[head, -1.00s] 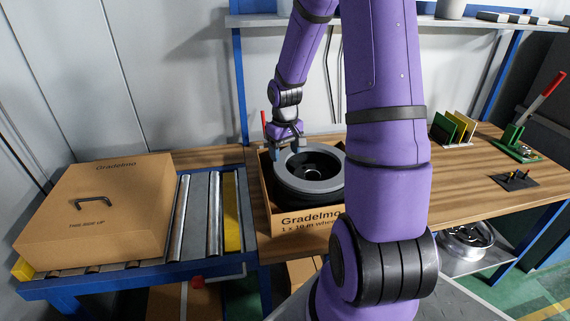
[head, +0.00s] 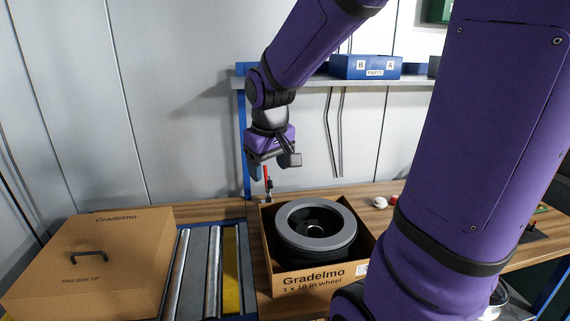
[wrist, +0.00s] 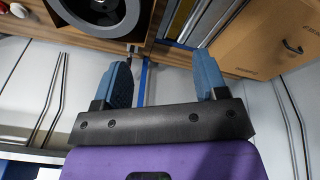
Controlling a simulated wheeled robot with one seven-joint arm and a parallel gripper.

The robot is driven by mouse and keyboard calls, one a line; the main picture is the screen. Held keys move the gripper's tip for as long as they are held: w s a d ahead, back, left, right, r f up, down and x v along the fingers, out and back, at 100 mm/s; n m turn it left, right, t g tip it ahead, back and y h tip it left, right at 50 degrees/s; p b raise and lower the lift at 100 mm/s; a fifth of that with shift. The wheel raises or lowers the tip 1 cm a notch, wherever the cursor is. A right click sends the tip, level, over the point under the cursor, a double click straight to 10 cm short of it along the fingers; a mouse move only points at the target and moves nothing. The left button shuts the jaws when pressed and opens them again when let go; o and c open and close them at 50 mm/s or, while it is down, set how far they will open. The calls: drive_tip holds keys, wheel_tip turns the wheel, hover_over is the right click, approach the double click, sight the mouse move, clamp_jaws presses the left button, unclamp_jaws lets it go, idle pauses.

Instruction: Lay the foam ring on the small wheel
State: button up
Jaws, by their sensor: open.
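The foam ring (head: 316,244) is a flat, light grey ring. It lies level on top of a black wheel (head: 345,254) inside an open cardboard box on the bench. The wheel's dark centre shows through the ring's hole. The ring also shows, cut off, at the top left of the wrist view (wrist: 60,14). My gripper (head: 270,172) is in the air, above and to the left of the box's back corner, clear of the ring. In the wrist view its two blue fingers (wrist: 163,68) are wide apart with nothing between them. The wheel's lower part is hidden by the box.
The open Gradelmo box (head: 312,281) stands on the wooden bench. A closed box (head: 90,265) sits on the roller conveyor at left. A red-handled tool (head: 267,180) stands behind the open box. A shelf holds a blue parts bin (head: 365,67). My arm hides the bench's right side.

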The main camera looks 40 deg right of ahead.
drive_tip(key=s+a+r+t, duration=0.1)
drive_tip(key=s+a+r, duration=0.2)
drive_tip(key=s, duration=0.4)
drive_tip(key=s+a+r+n+t+y, duration=0.1)
drive_tip(key=s+a+r+t, duration=0.1)
drive_tip(key=s+a+r, duration=0.2)
drive_tip(key=s+a, duration=0.1)
drive_tip(key=s, duration=0.2)
drive_tip(key=shift+r, duration=0.25)
